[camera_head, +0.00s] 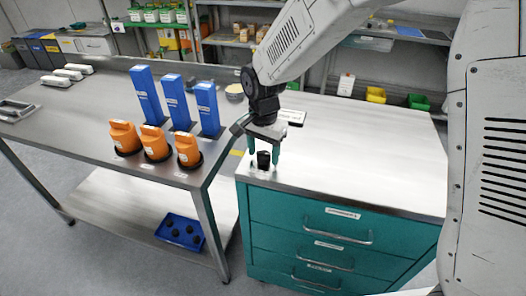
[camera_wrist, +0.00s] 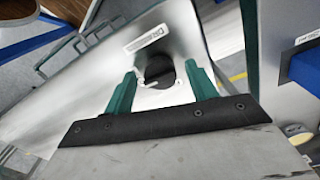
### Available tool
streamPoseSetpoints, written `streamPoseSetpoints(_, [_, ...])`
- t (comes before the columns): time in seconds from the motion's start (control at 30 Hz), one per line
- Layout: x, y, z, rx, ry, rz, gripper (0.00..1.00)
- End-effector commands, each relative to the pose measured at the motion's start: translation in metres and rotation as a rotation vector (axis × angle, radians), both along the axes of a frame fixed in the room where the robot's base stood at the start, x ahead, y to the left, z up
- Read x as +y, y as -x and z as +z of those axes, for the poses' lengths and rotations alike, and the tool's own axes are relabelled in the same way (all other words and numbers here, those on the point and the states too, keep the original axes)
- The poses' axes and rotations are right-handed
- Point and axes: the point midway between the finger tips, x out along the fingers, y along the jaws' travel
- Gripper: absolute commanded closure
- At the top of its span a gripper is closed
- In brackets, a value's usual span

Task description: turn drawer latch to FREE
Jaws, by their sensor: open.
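The drawer latch is a small black round knob (camera_head: 263,160) on the top of the teal drawer cabinet (camera_head: 300,215), near its left front corner. It also shows in the wrist view (camera_wrist: 160,73) as a dark disc on a pale plate, with small white marks beside it. My gripper (camera_head: 264,150) is over the knob with its teal fingers pointing down. In the wrist view my gripper's fingers (camera_wrist: 162,92) stand apart on either side of the knob, and I see gaps between. I cannot read which setting the knob points to.
A steel table (camera_head: 70,125) on the left bears orange bottles (camera_head: 155,143) and blue upright boxes (camera_head: 172,98) close to my gripper. A blue tray (camera_head: 180,232) sits on its lower shelf. The cabinet top (camera_head: 370,150) is clear to the right.

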Motion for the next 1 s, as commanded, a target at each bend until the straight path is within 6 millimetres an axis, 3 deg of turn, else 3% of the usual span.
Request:
streamPoseSetpoints(0.3, [0.0000, -0.0002, -0.0041, -0.001, 0.000, 0.000, 0.43])
streamPoseSetpoints(0.47, [0.0000, -0.0001, -0.0039, -0.001, 0.000, 0.000, 0.85])
streamPoseSetpoints(0.5, [0.0000, -0.0001, -0.0039, -0.001, 0.000, 0.000, 0.88])
streamPoseSetpoints(1.0, [0.0000, 0.0000, -0.0036, -0.001, 0.000, 0.120, 0.88])
